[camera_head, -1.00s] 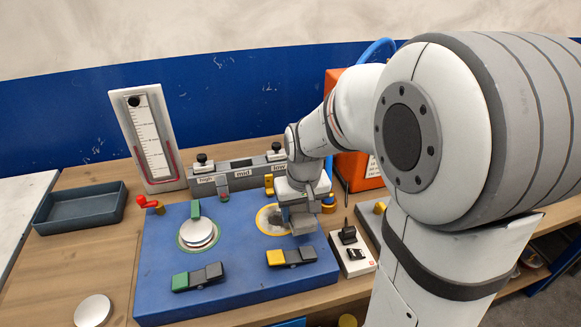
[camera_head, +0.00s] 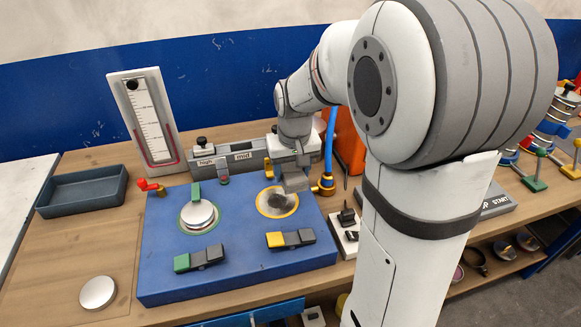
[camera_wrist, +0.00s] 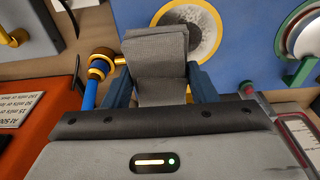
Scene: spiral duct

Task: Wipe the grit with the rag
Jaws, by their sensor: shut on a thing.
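My gripper (camera_head: 291,168) is shut on the grey rag (camera_head: 294,181). In the wrist view the folded rag (camera_wrist: 158,70) fills the space between the blue fingers of my gripper (camera_wrist: 160,88). The rag is held at the back right of the yellow-ringed round seat (camera_head: 261,208) on the blue plate, seemingly above it. Dark grit or staining (camera_head: 281,201) shows inside this ring. In the wrist view the rag covers part of the same seat (camera_wrist: 205,28), whose face looks grey and speckled.
A silver disc (camera_head: 198,214) sits in the green-ringed seat at left. Green (camera_head: 199,258) and yellow (camera_head: 290,238) clamps lie in front. A brass fitting with a blue hose (camera_head: 325,184) stands right of the rag. A labelled grey rail (camera_head: 236,160) runs behind. A tray (camera_head: 83,191) is at left.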

